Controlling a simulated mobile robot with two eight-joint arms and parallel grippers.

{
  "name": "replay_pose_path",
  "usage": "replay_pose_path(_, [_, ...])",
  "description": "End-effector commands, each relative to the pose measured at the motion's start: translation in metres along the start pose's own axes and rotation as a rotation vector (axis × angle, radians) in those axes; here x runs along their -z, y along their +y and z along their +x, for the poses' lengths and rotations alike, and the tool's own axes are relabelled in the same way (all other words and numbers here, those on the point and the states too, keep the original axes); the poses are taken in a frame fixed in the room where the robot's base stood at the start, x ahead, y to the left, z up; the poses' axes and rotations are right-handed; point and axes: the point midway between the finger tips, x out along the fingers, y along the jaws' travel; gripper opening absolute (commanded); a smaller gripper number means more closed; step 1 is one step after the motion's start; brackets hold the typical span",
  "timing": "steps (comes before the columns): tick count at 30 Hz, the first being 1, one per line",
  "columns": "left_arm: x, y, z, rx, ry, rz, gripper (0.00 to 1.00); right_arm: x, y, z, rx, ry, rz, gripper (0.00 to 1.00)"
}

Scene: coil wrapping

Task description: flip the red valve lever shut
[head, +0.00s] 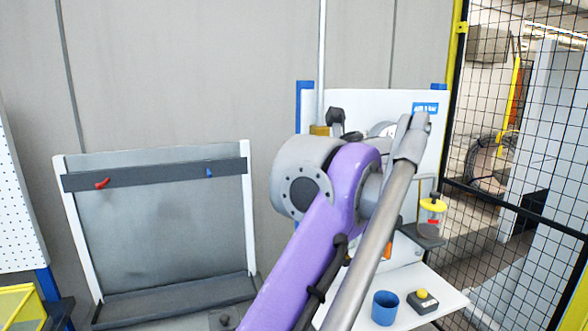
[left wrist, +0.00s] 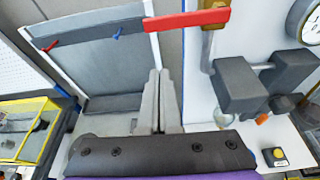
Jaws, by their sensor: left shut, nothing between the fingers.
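The red valve lever (left wrist: 187,20) shows in the left wrist view, lying nearly level across the top and reaching left from a brass valve body (left wrist: 208,14). In the head view the brass valve (head: 319,130) sits on a thin vertical pipe; the lever is hidden there, apparently behind my arm. My left gripper (left wrist: 160,74) has its grey fingers shut together and empty, pointing up the picture. The fingertips appear below the lever with a gap between; their depth apart is hard to tell. In the head view my purple arm hides this gripper. My right gripper is in neither view.
A grey rack (head: 160,230) with red and blue hooks stands left. Dark blocks (left wrist: 240,85) on a bar and a round gauge (left wrist: 306,22) are right of the lever. A blue cup (head: 384,309) and yellow-button box (head: 423,301) stand on a white shelf. Mesh fence closes the right.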

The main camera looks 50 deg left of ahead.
Motion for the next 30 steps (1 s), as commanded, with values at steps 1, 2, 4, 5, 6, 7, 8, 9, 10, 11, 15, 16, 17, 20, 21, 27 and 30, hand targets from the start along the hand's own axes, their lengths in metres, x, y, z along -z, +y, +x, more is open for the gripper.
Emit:
replay_pose_path(1, [-0.001, -0.002, -0.013, 0.007, 0.000, 0.002, 0.00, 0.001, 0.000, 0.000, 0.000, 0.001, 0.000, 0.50])
replay_pose_path(2, [-0.001, -0.002, -0.019, 0.006, 0.000, 0.001, 0.00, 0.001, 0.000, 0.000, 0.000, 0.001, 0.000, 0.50])
replay_pose_path(4, [-0.001, -0.001, -0.032, 0.006, 0.000, 0.001, 0.00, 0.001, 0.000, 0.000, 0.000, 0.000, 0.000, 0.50])
replay_pose_path(5, [-0.001, -0.001, -0.036, 0.006, 0.000, 0.000, 0.00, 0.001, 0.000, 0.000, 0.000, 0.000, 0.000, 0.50])
replay_pose_path(6, [-0.001, -0.001, -0.041, 0.005, 0.000, 0.000, 0.00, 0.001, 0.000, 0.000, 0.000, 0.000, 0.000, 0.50])
replay_pose_path(7, [-0.002, -0.001, -0.044, 0.005, 0.000, -0.001, 0.00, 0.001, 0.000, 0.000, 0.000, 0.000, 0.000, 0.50])
replay_pose_path(8, [-0.002, 0.000, -0.047, 0.003, 0.000, -0.001, 0.00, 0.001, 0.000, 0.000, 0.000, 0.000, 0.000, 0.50])
replay_pose_path(9, [-0.002, 0.000, -0.051, 0.003, 0.000, 0.000, 0.00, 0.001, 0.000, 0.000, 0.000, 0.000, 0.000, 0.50])
replay_pose_path(10, [-0.002, 0.000, -0.052, 0.003, 0.000, 0.000, 0.00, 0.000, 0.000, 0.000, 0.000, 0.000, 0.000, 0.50])
replay_pose_path(11, [-0.002, 0.001, -0.054, 0.002, -0.001, -0.001, 0.00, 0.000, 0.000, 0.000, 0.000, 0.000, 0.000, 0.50])
replay_pose_path(15, [-0.002, 0.001, -0.057, 0.000, -0.001, -0.001, 0.00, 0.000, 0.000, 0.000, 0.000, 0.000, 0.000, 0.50])
replay_pose_path(16, [-0.002, 0.001, -0.057, 0.000, -0.001, -0.001, 0.00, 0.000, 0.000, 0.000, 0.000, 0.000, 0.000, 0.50])
replay_pose_path(17, [-0.002, 0.001, -0.057, 0.000, -0.001, -0.002, 0.00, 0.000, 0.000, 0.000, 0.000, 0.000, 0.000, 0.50])
replay_pose_path(20, [-0.002, 0.001, -0.057, 0.000, -0.001, -0.002, 0.00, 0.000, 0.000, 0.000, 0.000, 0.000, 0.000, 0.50])
replay_pose_path(21, [-0.002, 0.001, -0.057, 0.000, -0.001, -0.002, 0.00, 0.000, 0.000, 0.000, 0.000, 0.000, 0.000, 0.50])
replay_pose_path(27, [-0.002, 0.001, -0.056, 0.000, 0.000, -0.002, 0.00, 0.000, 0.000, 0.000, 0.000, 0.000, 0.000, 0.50])
replay_pose_path(30, [-0.002, 0.001, -0.056, 0.000, 0.000, -0.002, 0.00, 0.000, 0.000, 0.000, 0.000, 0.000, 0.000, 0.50])
